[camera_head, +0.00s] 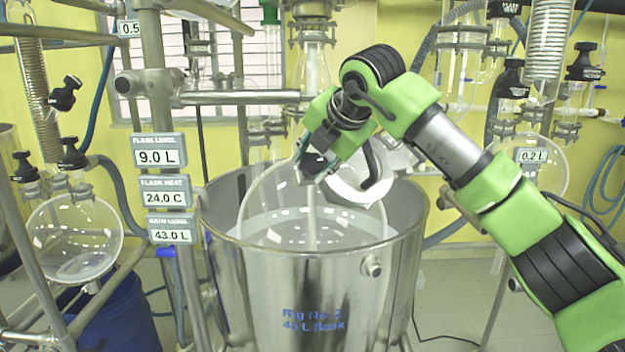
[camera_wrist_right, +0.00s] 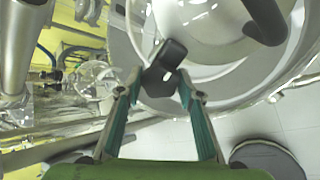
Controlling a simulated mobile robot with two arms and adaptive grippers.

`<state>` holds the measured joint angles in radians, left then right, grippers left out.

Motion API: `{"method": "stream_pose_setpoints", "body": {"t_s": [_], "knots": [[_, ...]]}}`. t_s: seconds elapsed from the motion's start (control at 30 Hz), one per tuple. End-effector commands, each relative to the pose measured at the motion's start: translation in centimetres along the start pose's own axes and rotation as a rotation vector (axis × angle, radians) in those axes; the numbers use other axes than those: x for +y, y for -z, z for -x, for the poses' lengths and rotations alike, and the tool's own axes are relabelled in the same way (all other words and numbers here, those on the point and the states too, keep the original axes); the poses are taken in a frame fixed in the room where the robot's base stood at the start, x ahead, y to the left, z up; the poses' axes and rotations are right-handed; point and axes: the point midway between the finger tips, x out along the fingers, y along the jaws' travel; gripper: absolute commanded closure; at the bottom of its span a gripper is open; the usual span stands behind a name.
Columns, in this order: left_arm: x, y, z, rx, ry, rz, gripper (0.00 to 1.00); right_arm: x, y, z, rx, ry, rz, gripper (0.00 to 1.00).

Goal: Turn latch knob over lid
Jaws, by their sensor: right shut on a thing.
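The black latch knob (camera_head: 313,163) is at the upper rim of the big round glass flask. It also shows in the wrist view (camera_wrist_right: 165,62), between the fingertips. My right gripper (camera_head: 318,158) reaches down to it from the right and is shut on it. In the wrist view the gripper's green-sided fingers (camera_wrist_right: 158,88) close on it from both sides. The pale lid (camera_head: 350,192) lies to the right, partly hidden by my arm. In the wrist view the lid (camera_wrist_right: 205,35) is a white dome beyond the knob. My left gripper is not in view.
The flask (camera_head: 262,205) sits in an open steel bath (camera_head: 310,285). A black curved handle (camera_head: 374,165) stands over the lid, close to my gripper. A horizontal steel bar (camera_head: 240,97) and display signs (camera_head: 160,150) are at the left. Glassware hangs above and behind.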

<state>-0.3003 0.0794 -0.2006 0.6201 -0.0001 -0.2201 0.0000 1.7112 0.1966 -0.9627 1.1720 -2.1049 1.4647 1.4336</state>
Motion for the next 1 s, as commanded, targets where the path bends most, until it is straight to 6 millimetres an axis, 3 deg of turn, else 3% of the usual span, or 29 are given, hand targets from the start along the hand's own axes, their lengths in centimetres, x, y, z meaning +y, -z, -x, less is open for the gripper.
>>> {"method": "stream_pose_setpoints", "body": {"t_s": [0.03,0.3,0.87,0.9,0.97,1.0], "knots": [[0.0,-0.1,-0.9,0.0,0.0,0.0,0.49,-0.2,0.1,-0.2,-0.002,-0.003,-0.03,0.88],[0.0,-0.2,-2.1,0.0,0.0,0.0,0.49,-0.1,0.0,-0.1,-0.001,-0.01,-0.14,0.88],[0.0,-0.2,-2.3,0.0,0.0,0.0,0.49,0.0,-0.1,0.1,-0.001,-0.012,-0.173,0.88],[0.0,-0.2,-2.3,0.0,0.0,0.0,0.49,0.0,-0.1,0.1,-0.001,-0.012,-0.173,0.61],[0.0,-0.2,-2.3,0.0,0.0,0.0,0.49,0.0,-0.1,0.1,-0.001,-0.012,-0.173,0.49],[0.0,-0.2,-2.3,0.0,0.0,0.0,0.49,0.0,-0.1,0.1,-0.001,-0.012,-0.172,0.49]]}}
